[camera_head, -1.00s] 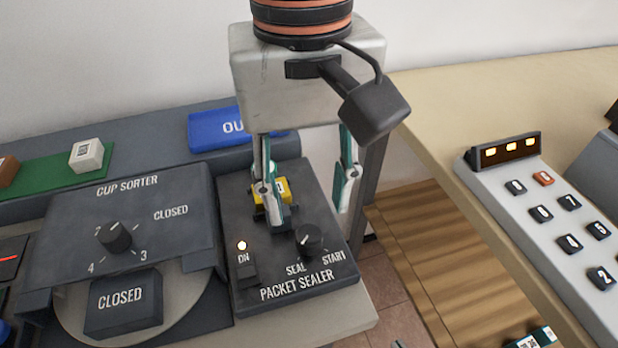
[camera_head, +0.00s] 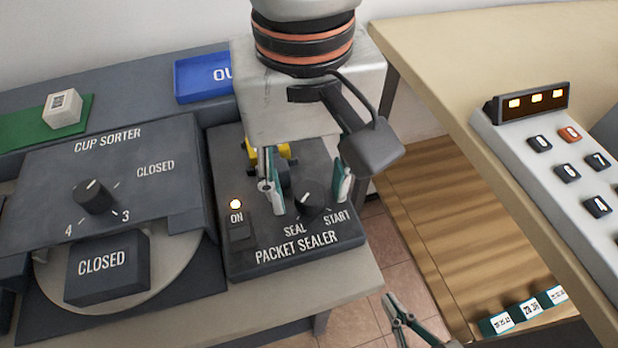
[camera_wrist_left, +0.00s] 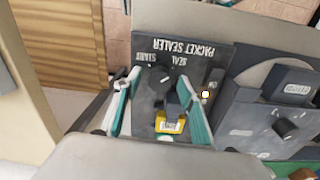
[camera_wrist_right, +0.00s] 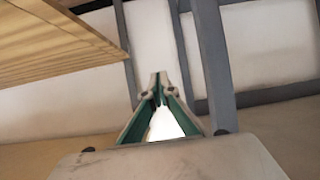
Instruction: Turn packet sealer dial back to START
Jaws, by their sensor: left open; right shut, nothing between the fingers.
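The packet sealer (camera_head: 240,262) is a dark box with its black dial (camera_head: 310,197) at the front, above the SEAL and START labels. The dial's white mark seems to point away from START, but is small. My left gripper (camera_head: 308,203) is open, with one finger on each side of the dial; contact is unclear. The left wrist view shows the dial (camera_wrist_left: 158,77) between the spread fingers (camera_wrist_left: 160,108). A yellow packet (camera_head: 279,152) sits in the sealer behind the dial, partly hidden. My right gripper (camera_head: 393,302) is shut and empty, low at the bottom, away from the sealer.
A lit lamp (camera_head: 235,204) sits above the ON switch (camera_head: 241,231). The cup sorter (camera_head: 120,190) stands left of the sealer. A keypad (camera_head: 560,165) is on the right counter (camera_head: 480,60). A gap with tiled floor (camera_head: 385,240) lies right of the sealer.

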